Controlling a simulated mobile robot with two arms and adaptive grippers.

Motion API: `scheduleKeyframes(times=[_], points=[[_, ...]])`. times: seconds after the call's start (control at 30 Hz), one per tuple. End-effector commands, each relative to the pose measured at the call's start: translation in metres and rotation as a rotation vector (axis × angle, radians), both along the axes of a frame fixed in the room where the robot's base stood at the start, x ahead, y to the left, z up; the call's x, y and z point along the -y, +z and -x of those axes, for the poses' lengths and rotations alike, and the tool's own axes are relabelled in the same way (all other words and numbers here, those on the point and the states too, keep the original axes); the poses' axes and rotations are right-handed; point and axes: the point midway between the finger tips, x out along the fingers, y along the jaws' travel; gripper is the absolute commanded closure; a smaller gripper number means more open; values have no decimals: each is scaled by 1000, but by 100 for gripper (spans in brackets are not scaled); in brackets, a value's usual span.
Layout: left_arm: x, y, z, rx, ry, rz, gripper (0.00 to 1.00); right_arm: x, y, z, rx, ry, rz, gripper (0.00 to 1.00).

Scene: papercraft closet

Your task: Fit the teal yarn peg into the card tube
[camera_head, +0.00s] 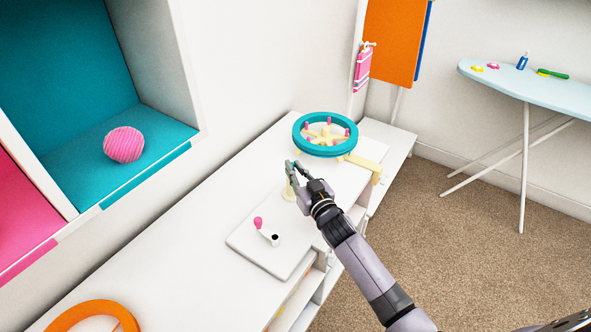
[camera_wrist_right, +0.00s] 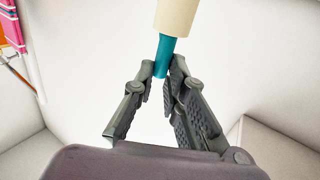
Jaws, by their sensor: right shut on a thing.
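My right gripper (camera_head: 292,170) is over the white board on the long white top. In the wrist view its fingertips (camera_wrist_right: 162,78) are shut on a slim teal peg (camera_wrist_right: 163,56). Beyond the fingertips, the peg meets a cream tube (camera_wrist_right: 176,14), which runs out of the picture's top. I cannot tell how far the peg sits inside it. In the head view a cream piece (camera_head: 289,194), likely the same tube, stands just below the fingers, partly hidden by them. The teal peg cannot be made out there. My left gripper is not in view.
On the white board (camera_head: 258,258) is a small white piece with a dark hole (camera_head: 274,239) and a pink knob (camera_head: 258,222). A teal ring (camera_head: 298,141) with pink pegs stands behind my gripper. An orange ring (camera_head: 82,308) lies near left.

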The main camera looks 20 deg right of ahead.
Motion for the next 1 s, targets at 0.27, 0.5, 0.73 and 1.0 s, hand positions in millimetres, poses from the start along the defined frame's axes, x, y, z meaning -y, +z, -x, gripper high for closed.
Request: scheduleKeyframes(times=[0.27,0.5,0.73,1.0], points=[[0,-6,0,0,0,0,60,0,-8,0,0,0,0,98],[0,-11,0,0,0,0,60,0,-14,0,0,0,0,98],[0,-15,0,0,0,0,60,0,-20,0,0,0,0,98],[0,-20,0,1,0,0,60,0,-28,0,-2,-1,0,98]])
